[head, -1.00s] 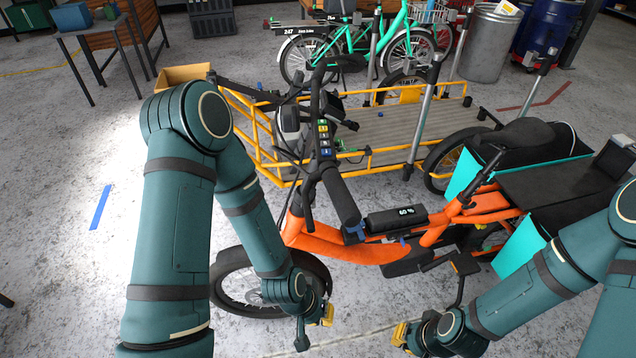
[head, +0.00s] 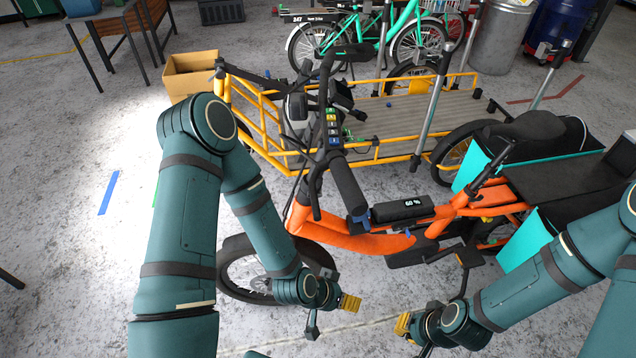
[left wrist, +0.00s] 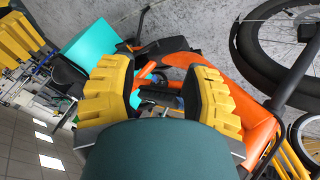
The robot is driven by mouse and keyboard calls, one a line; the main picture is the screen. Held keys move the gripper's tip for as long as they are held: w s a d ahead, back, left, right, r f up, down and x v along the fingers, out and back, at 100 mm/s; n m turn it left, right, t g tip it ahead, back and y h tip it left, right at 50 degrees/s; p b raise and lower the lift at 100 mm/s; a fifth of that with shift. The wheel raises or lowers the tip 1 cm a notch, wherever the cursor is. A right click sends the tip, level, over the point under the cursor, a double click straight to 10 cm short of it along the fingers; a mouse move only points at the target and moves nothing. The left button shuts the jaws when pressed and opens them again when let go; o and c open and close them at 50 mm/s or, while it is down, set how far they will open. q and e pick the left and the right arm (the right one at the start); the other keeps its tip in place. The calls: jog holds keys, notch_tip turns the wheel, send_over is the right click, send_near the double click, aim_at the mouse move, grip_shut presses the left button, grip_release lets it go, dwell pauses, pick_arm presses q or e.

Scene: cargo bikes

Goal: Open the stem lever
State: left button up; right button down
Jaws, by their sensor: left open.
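The orange cargo bike (head: 350,240) stands in front of me, its dark stem and handlebar (head: 345,190) rising at its front. A small blue part (head: 366,216) shows low by the stem; I cannot tell whether it is the stem lever. My left gripper (head: 347,303) is low beside the bike's front wheel, apart from the stem. In the left wrist view my left gripper (left wrist: 160,90) is open, with the orange frame (left wrist: 235,85) seen beyond its yellow fingers. My right gripper (head: 403,325) is low to the right of the left one; its opening is unclear.
A yellow-railed cargo bike (head: 400,112) stands close behind the orange one. Turquoise side boxes (head: 522,245) flank the orange bike's rear. A cardboard box (head: 190,72) lies at the back left. The floor at left is mostly clear.

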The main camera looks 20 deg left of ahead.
pick_arm(q)
jog(key=w+d+r+m+t+h, duration=0.1)
jog(key=w+d+r+m+t, duration=0.1)
jog(key=w+d+t, duration=0.15)
jog(key=n+t+y, duration=0.4)
jog(key=t+y, duration=0.5)
jog(key=y, duration=0.3)
send_near(319, 182)
jog(key=b+x, duration=0.2)
jog(key=x, duration=0.8)
jog(key=shift+w+a+f, duration=0.1)
jog(key=shift+w, duration=0.1)
grip_shut()
